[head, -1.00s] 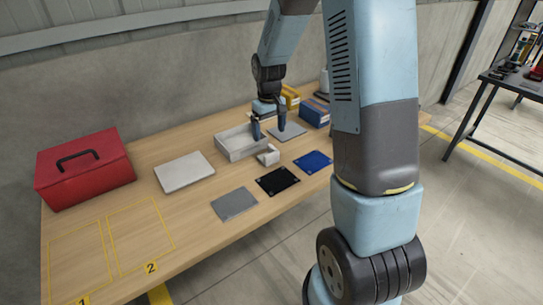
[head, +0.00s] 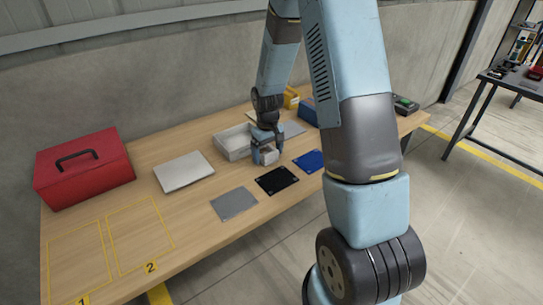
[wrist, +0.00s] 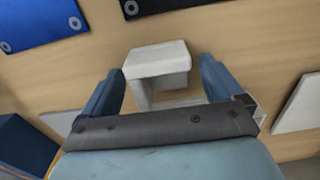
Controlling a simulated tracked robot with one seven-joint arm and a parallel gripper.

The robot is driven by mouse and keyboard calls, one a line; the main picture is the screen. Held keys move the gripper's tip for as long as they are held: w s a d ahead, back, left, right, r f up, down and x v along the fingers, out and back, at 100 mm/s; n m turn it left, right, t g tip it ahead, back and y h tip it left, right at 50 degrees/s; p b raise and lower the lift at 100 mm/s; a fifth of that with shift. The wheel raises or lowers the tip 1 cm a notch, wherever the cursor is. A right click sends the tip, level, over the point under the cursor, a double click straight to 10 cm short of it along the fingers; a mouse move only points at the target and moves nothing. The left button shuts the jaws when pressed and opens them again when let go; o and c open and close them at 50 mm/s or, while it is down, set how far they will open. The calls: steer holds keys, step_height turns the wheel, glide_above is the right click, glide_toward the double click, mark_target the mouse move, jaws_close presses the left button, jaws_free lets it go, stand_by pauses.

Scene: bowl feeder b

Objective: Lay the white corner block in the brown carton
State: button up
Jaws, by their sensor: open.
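The white corner block (wrist: 158,60) stands on the wooden table in the wrist view, with a flat top and an upright wall below it. My gripper (wrist: 162,72) is open, with one blue finger on each side of the block and small gaps to it. In the head view my gripper (head: 266,153) is low over the table at the block, which it largely hides. I cannot make out a brown carton for certain in either view.
A pale grey open tray (head: 229,148) is close beside my gripper. Black (head: 277,180), blue (head: 308,161) and grey (head: 234,204) plates lie in front. A white board (head: 184,172) and red toolbox (head: 84,168) are left. Blue and yellow (head: 291,99) boxes stand behind.

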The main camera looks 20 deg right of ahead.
steer(key=c, duration=1.2)
steer(key=shift+o, duration=0.2)
